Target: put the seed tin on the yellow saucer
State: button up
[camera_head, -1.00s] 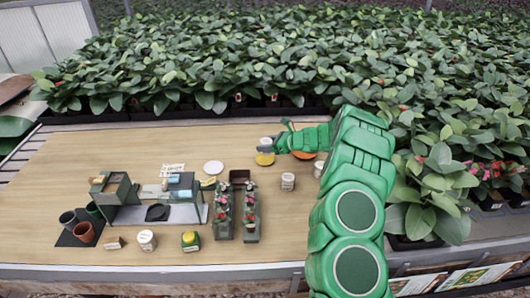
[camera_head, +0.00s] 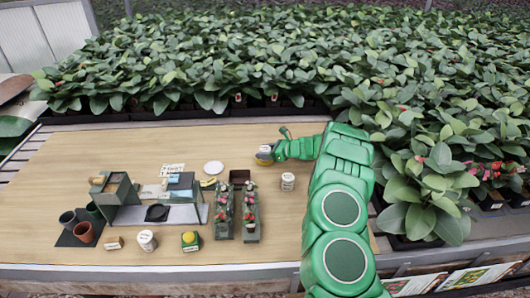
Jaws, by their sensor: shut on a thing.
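The seed tin (camera_head: 264,149), small and pale, is at the far middle of the table, at the tip of my gripper (camera_head: 273,151). My gripper is shut on it, reaching in from the right. The yellow saucer (camera_head: 263,162) shows as a yellow edge just below the tin. The tin appears upright and over the saucer. I cannot tell whether they touch, since both are small and partly covered by the gripper.
A white saucer (camera_head: 213,167) lies to the left. A white labelled tin (camera_head: 288,181) stands to the right, near my arm. Flower planters (camera_head: 223,214), a dark green stand (camera_head: 115,190) and pots (camera_head: 83,232) fill the front left. Dense plants (camera_head: 240,60) border the back.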

jog(key=shift+f, duration=0.15)
jog(key=o, duration=1)
jog(key=shift+o, duration=0.2)
jog(key=shift+d, duration=0.1)
jog(key=v, duration=1.2)
